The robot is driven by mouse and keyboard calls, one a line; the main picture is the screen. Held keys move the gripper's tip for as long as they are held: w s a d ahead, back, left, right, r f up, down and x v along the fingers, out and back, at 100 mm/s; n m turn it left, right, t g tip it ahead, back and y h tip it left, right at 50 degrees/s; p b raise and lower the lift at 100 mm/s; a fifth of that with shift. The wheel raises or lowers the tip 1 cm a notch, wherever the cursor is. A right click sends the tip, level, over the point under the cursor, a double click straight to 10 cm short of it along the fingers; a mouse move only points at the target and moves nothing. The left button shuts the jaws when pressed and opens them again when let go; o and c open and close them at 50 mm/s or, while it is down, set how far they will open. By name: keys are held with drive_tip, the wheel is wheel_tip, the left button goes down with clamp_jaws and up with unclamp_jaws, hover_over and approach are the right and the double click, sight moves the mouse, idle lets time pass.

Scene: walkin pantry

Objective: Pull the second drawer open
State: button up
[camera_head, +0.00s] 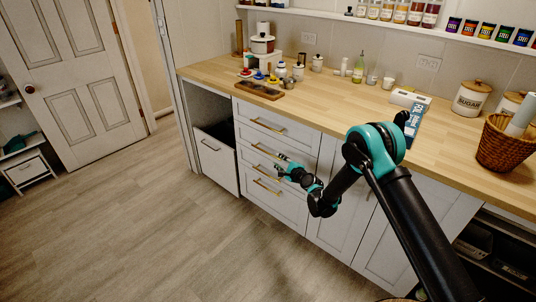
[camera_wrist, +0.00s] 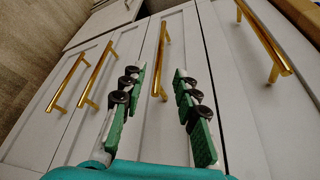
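A white drawer stack stands under the counter in the head view, its drawers carrying brass bar handles. The second drawer from the top (camera_head: 248,142) appears shut, and its handle (camera_head: 264,149) is partly visible to the left of my gripper (camera_head: 283,165). In the wrist view, that second handle (camera_wrist: 162,62) shows between the tips of my open gripper (camera_wrist: 158,75), one finger on each side. The fingers are apart and not closed on the bar. I cannot tell how far the bar sits between them in depth.
The top drawer's handle (camera_wrist: 265,38) is right of the fingers in the wrist view; lower handles (camera_wrist: 97,75) are left. The wooden counter (camera_head: 320,98) overhangs above. A white bin front (camera_head: 215,155) stands left of the drawers. The floor (camera_head: 150,220) in front is clear.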

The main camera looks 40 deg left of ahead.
sight(268, 153)
drive_tip(key=x, duration=1.1)
clamp_jaws()
